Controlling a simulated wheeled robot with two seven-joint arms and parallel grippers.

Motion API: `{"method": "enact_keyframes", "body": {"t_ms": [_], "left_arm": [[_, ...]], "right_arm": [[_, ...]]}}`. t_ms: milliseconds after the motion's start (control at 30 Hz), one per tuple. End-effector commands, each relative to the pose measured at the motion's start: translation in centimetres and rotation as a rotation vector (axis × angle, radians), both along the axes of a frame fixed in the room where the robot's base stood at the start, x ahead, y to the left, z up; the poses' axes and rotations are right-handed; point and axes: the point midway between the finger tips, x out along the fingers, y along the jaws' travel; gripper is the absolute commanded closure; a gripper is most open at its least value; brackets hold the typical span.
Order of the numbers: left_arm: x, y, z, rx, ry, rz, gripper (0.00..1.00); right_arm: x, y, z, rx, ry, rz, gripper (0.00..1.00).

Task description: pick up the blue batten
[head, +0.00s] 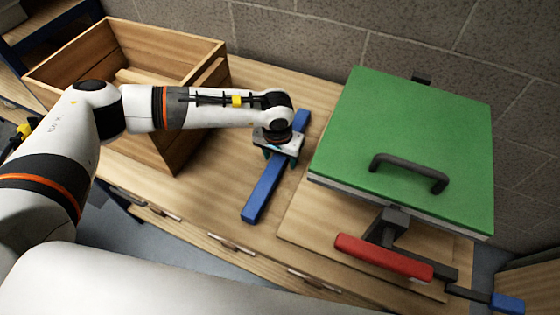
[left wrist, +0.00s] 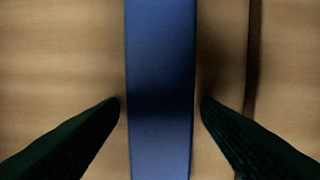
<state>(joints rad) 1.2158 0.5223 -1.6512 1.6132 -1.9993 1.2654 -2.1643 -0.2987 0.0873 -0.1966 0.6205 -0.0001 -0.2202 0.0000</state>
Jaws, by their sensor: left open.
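The blue batten (head: 264,189) is a long narrow bar lying flat on the wooden workbench, slanting from lower left to upper right. My left gripper (head: 279,152) is over its upper half and hides part of it in the head view. In the left wrist view the batten (left wrist: 161,70) runs top to bottom through the middle. The dark fingertips of the left gripper (left wrist: 161,104) are open, one on each side of the batten, with a small gap at each side. I cannot tell their exact height. My right gripper is not in view.
An open wooden crate (head: 120,35) stands at the left. On a wooden board at the right is a green panel (head: 400,140) with a black handle. A red-handled clamp (head: 383,257) is in front of it. Bare bench (head: 215,190) lies left of the batten.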

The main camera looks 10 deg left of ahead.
Motion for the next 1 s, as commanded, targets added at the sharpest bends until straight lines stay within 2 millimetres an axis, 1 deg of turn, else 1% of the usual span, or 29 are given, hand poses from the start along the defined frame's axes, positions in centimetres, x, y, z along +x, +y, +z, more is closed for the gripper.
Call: {"method": "enact_keyframes", "body": {"t_ms": [133,367,400,467,767,867,1000], "left_arm": [[0.0,0.0,0.2,0.0,-0.001,0.0,0.42],[0.0,0.0,0.2,-0.001,-0.001,0.0,0.79],[0.0,0.0,0.2,-0.001,-0.001,0.0,0.86],[0.0,0.0,0.2,-0.001,-0.001,0.0,0.96],[0.1,0.0,0.6,-0.001,-0.002,0.0,0.97],[0.1,0.0,1.5,-0.002,-0.003,0.0,0.97],[0.2,0.0,3.9,-0.003,-0.005,0.001,0.97]], "right_arm": [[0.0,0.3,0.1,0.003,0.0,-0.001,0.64],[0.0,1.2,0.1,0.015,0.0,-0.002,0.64],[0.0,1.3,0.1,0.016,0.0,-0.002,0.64],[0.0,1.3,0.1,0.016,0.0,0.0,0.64],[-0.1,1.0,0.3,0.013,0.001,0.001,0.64],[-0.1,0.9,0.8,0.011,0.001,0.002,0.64],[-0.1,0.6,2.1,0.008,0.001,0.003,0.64]]}}
